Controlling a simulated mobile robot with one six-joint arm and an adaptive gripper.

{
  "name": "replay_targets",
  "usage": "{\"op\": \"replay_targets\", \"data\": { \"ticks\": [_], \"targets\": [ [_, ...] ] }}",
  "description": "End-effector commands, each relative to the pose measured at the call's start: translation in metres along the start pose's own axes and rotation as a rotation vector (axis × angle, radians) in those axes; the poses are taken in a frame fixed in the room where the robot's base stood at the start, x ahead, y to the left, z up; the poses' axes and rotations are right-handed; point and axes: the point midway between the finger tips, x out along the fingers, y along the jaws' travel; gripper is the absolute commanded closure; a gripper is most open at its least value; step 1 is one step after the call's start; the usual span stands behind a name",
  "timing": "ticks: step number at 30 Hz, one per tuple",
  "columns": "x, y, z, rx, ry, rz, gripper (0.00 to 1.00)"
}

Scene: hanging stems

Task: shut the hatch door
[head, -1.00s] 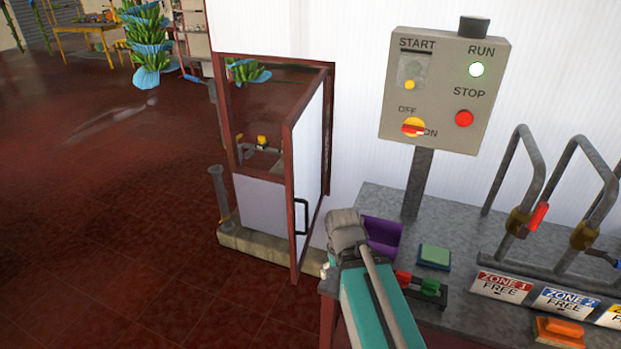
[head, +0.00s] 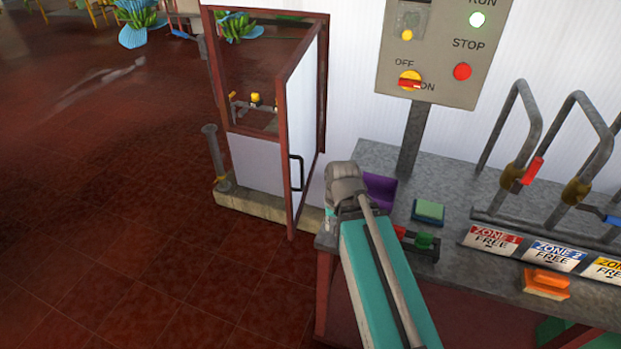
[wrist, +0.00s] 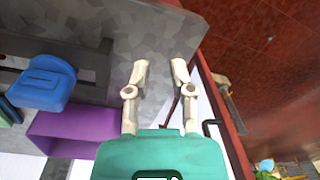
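The hatch door (head: 302,115) is a white panel in a red-brown frame. In the head view it stands open, swung out from the hatch frame (head: 265,14) toward me. Its dark handle (head: 297,173) is on the free-edge side. In the wrist view a red-brown frame edge (wrist: 224,112) and a dark handle-like bar (wrist: 210,128) show to the right of my gripper (wrist: 160,70). Its two pale fingers are apart with nothing between them. In the head view my arm's end is right of the door, over the bench corner, and the fingers are hidden.
A grey bench (head: 460,190) at right holds a purple bin (head: 379,190), a green-topped block (head: 428,210) and bent metal levers. A control box (head: 435,60) stands behind it. A low curb (head: 262,210) and a grey post (head: 216,155) border the hatch. Red floor at left is clear.

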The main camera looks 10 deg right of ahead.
Motion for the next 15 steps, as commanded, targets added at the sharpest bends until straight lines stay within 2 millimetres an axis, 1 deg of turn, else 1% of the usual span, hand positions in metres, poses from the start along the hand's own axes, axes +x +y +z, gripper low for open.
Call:
{"op": "replay_targets", "data": {
  "ticks": [1, 3, 8, 15],
  "targets": [
    [0.000, 0.000, -0.005, 0.047, 0.003, -0.017, 0.88],
    [0.000, -0.002, -0.011, 0.128, 0.007, -0.047, 1.00],
    [-0.001, -0.006, -0.026, 0.345, 0.008, -0.132, 1.00],
    [-0.006, -0.009, -0.053, 0.717, -0.022, -0.278, 1.00]
  ]
}}
